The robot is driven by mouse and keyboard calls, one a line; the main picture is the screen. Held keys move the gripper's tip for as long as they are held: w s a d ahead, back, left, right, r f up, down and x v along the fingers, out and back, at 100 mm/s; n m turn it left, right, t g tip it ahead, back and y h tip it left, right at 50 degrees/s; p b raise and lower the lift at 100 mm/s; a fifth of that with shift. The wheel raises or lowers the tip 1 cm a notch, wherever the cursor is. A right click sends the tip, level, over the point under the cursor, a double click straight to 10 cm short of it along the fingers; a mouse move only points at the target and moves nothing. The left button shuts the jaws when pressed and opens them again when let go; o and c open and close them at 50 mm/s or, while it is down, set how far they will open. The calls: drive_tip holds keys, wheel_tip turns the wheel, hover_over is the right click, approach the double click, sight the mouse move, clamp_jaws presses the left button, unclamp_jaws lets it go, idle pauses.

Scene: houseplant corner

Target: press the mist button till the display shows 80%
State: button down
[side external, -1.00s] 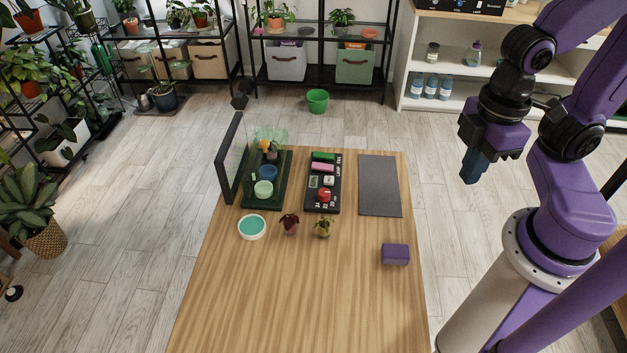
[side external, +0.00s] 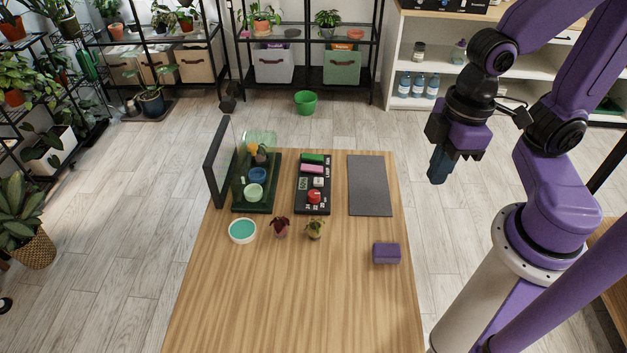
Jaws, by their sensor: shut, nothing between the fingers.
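A black control panel (side external: 302,201) lies on the wooden table. It carries a green button (side external: 312,159), a pink button (side external: 311,169), a white button (side external: 319,182) and a red knob (side external: 314,196). A small pale display (side external: 303,184) sits at its left; its reading is too small to make out. I cannot tell which button is the mist button. My gripper (side external: 437,179) is shut and empty, pointing down in the air to the right of the panel and the grey mat, touching nothing.
A terrarium-like case (side external: 240,204) with an open dark-framed door (side external: 211,180) stands left of the panel. A grey mat (side external: 370,185) lies to its right. The table's front is clear.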

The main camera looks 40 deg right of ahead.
drive_tip(key=w+a+f+m+t+y, duration=0.1)
drive_tip(key=w+a+f+m, duration=0.25)
drive_tip(key=w, duration=0.35)
drive_tip(key=m+t+y, duration=0.1)
drive_tip(key=m+t, duration=0.6)
drive_tip(key=m, duration=0.5)
hover_over(322, 181)
wheel_tip(322, 181, down, 8)
drive_tip(key=shift+f, duration=4.4)
drive_tip(key=shift+f, duration=0.1)
drive_tip(key=shift+f, duration=0.35)
